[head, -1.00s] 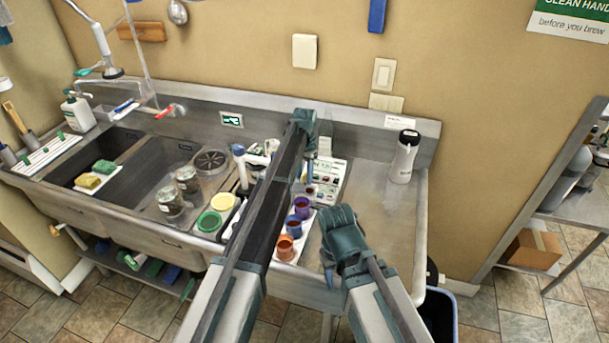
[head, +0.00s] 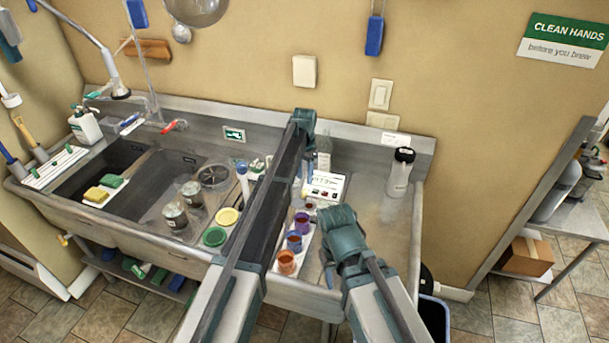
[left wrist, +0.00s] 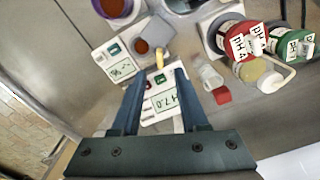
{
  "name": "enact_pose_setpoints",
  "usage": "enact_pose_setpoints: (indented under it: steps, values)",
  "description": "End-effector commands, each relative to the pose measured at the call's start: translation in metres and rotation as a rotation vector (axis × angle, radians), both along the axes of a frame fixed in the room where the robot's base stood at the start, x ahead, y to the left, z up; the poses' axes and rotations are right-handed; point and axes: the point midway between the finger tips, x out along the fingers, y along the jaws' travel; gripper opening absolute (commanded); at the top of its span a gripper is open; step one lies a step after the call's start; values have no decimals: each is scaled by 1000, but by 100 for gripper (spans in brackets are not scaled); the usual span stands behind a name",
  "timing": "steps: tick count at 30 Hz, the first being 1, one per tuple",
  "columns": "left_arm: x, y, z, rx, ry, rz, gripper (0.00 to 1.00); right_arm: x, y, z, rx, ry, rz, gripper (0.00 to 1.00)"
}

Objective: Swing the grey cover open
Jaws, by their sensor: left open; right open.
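I cannot clearly pick out the grey cover. A greyish flap-like piece (left wrist: 158,40) shows beside a small cup of brown liquid (left wrist: 141,46) in the left wrist view; it may be the cover, but I cannot tell whether it is hinged. My left gripper (left wrist: 160,74) is open and empty, its fingertips just short of a small yellow piece below that flap. In the head view, my left gripper (head: 308,148) points down above the counter near the white labelled panel (head: 323,187). My right gripper (head: 328,268) is open over the counter's front, right of the coloured cups.
Orange, blue and purple cups (head: 294,241) stand in a row between my arms. Jars (head: 174,215) and the sink lie left. Bottles with pH labels (left wrist: 238,40) stand right in the wrist view.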

Motion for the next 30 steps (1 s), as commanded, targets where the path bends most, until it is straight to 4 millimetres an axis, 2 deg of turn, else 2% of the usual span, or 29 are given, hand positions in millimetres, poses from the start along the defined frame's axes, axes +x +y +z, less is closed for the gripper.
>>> enact_pose_setpoints:
  steps: [1,9,14,22,23,26,29,30]
  values:
    - [0,0,16,0,0,0,44,0,0,16,1,0,-2,50]
    - [0,0,53,0,0,0,44,0,0,53,2,0,-9,50]
    - [0,0,61,0,0,0,44,0,0,61,1,0,-10,50]
    - [0,0,60,0,0,0,44,0,0,60,1,0,-10,50]
    - [0,0,60,0,0,0,42,0,0,60,1,0,-10,50]
    - [-11,-1,56,2,1,4,24,0,0,56,1,0,-10,50]
    - [-53,-5,40,10,5,27,6,0,0,40,1,1,-9,50]
    - [-76,-6,32,16,6,43,0,0,0,32,1,1,-8,50]
